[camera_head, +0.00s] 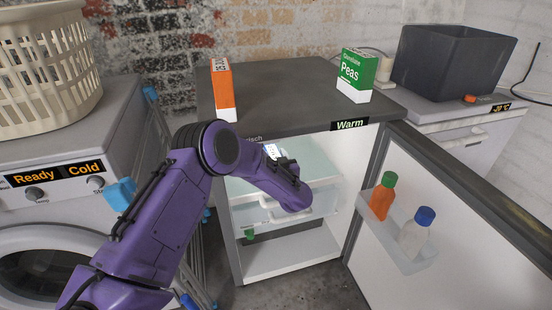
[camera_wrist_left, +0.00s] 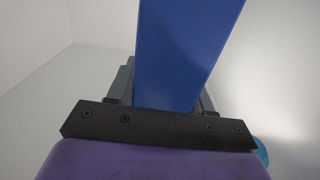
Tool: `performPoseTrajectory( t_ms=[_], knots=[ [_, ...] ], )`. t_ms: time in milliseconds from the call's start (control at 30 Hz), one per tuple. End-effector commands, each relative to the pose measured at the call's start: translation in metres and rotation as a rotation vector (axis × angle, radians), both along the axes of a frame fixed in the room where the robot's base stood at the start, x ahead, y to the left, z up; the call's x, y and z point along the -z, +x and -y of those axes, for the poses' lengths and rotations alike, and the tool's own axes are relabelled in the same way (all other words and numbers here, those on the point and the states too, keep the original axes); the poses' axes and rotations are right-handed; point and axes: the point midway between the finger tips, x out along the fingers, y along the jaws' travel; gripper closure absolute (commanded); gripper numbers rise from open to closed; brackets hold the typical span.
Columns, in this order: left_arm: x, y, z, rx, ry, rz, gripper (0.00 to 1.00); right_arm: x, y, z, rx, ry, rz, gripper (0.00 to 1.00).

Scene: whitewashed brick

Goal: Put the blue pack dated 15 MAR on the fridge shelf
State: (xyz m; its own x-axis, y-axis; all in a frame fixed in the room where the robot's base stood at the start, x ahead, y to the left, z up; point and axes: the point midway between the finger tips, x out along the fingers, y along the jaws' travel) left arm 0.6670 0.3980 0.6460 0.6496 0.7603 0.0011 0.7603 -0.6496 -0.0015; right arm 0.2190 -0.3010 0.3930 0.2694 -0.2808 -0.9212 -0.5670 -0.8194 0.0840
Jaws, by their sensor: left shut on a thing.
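A plain blue pack (camera_wrist_left: 188,50) rises between the fingers of my left gripper (camera_wrist_left: 165,98) in the left wrist view. The gripper is shut on it. No date shows on the side facing that camera. In the head view my left arm reaches into the open fridge, and the left gripper (camera_head: 280,160) is over the upper glass fridge shelf (camera_head: 318,165). A small white and blue printed face, likely the pack's, shows just beyond the gripper; most of it is hidden by my arm. I cannot tell whether the pack touches the shelf. My right gripper is not in view.
The fridge door (camera_head: 455,215) stands open at right, with an orange bottle (camera_head: 381,200) and a clear bottle (camera_head: 415,235) in its rack. A green peas box (camera_head: 356,75) and an orange box (camera_head: 222,92) stand on the fridge top. A washing machine (camera_head: 60,190) stands left.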

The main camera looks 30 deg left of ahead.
Motion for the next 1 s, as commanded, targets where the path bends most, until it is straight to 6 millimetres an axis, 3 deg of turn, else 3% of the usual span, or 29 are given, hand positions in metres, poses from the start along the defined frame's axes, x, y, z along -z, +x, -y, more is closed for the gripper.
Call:
performPoseTrajectory(
  t_ms=[67,100,167,200,533,800,1000],
  knots=[
    [-0.001,0.000,0.000,0.000,0.001,0.002,1.00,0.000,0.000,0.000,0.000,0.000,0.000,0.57],
    [-0.001,0.000,0.000,0.000,0.001,0.002,0.43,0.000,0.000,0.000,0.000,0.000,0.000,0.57],
    [-0.001,0.000,0.000,0.000,0.001,0.002,0.23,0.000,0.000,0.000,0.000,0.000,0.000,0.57],
    [-0.001,0.000,0.000,0.000,0.001,0.002,0.19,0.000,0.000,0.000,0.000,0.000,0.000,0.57],
    [0.000,-0.004,0.006,0.003,0.001,-0.002,0.19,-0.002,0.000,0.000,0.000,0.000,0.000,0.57],
    [-0.002,-0.042,0.053,0.006,0.002,-0.002,0.19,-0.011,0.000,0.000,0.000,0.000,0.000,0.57],
    [-0.001,-0.064,0.076,0.002,0.002,0.001,0.19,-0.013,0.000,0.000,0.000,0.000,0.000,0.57]
  ],
)
